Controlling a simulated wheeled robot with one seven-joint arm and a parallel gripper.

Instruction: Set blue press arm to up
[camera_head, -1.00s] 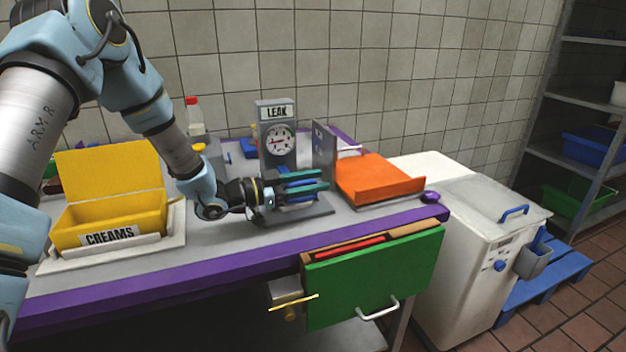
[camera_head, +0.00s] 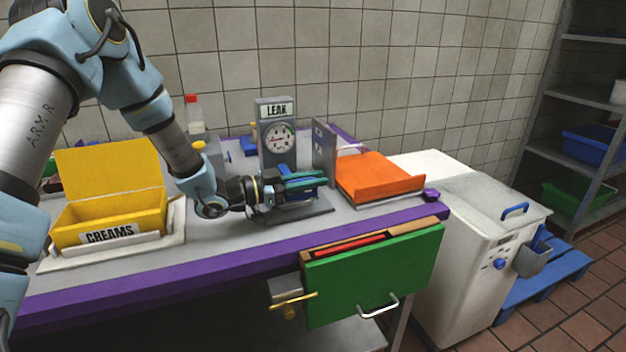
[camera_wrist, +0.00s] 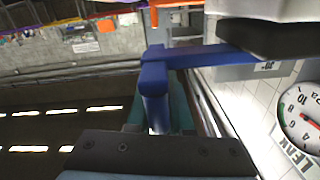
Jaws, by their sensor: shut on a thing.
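The blue press arm (camera_head: 284,168) belongs to the grey press unit with a LEAK sign (camera_head: 277,110) and a round dial (camera_head: 279,138), on the worktop. My gripper (camera_head: 308,180) is in front of the unit, its teal fingers shut on the blue arm. In the wrist view, the blue arm (camera_wrist: 152,78) shows as a long bar with a short crosspiece, its end between my gripper's fingers (camera_wrist: 158,118). The fingers hide part of the arm in the head view. The dial (camera_wrist: 303,118) also shows at the right of the wrist view.
A grey upright plate (camera_head: 323,152) and an orange tray (camera_head: 378,178) stand right of the press. A yellow CREAMS box (camera_head: 110,212) is at the left. A green-fronted drawer (camera_head: 375,275) stands open below the purple worktop edge (camera_head: 180,277). A white chest (camera_head: 455,270) is at the right.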

